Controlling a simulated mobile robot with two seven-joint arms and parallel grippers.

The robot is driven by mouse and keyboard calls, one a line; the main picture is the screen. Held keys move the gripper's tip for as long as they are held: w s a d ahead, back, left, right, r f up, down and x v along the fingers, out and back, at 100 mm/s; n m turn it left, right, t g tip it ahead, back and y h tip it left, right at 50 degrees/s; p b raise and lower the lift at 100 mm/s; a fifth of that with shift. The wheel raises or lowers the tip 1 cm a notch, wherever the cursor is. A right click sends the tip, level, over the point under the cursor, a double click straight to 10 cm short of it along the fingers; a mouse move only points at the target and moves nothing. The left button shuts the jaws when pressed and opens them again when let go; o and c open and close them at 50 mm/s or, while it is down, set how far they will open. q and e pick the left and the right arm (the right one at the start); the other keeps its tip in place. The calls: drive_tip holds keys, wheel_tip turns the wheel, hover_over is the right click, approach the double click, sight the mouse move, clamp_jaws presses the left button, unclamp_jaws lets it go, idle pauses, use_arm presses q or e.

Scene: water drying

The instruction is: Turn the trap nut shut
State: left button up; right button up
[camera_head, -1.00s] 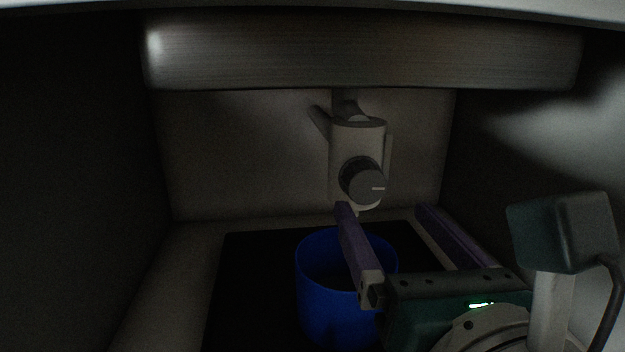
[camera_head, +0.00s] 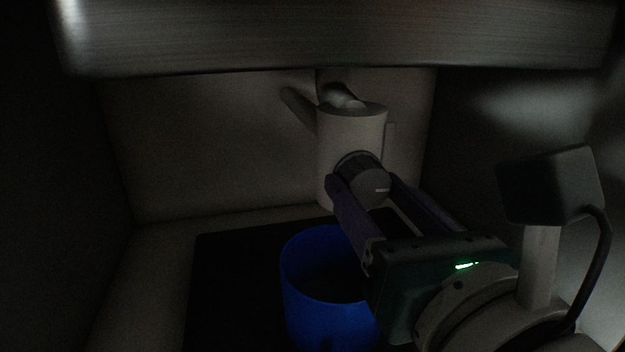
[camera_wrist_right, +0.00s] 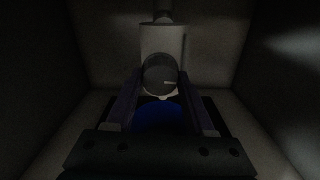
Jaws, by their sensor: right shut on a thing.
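The trap nut (camera_head: 370,180) is a dark ribbed knob with a pale mark line on its face, on the front of a pale cylindrical trap body (camera_head: 348,130) under the sink. The mark points right, tilted very slightly. My right gripper (camera_head: 362,188) reaches in from the lower right and is shut on the nut, one purple finger on each side. In the right wrist view the nut (camera_wrist_right: 160,75) sits between the fingertips. My left gripper is not in view.
A blue bucket (camera_head: 305,290) stands on a black mat (camera_head: 225,270) below the trap, close under my right gripper. The sink underside (camera_head: 330,40) hangs above. Dark cabinet walls close in on both sides, and the back panel (camera_head: 210,150) is behind.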

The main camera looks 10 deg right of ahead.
clamp_jaws()
drive_tip(key=shift+n, duration=0.3)
drive_tip(key=n+p, duration=0.2)
drive_tip(key=shift+r+n, duration=0.15)
drive_tip(key=shift+n, duration=0.25)
drive_tip(key=n+p, duration=0.3)
drive_tip(key=n, duration=0.3)
drive_tip(key=n+p, duration=0.3)
drive_tip(key=n, duration=0.3)
drive_tip(key=shift+d+n+p, duration=0.1)
drive_tip(key=shift+n+p, duration=0.2)
drive_tip(key=shift+p, duration=0.05)
drive_tip(key=shift+n+p, duration=0.65)
drive_tip(key=shift+n, duration=0.95)
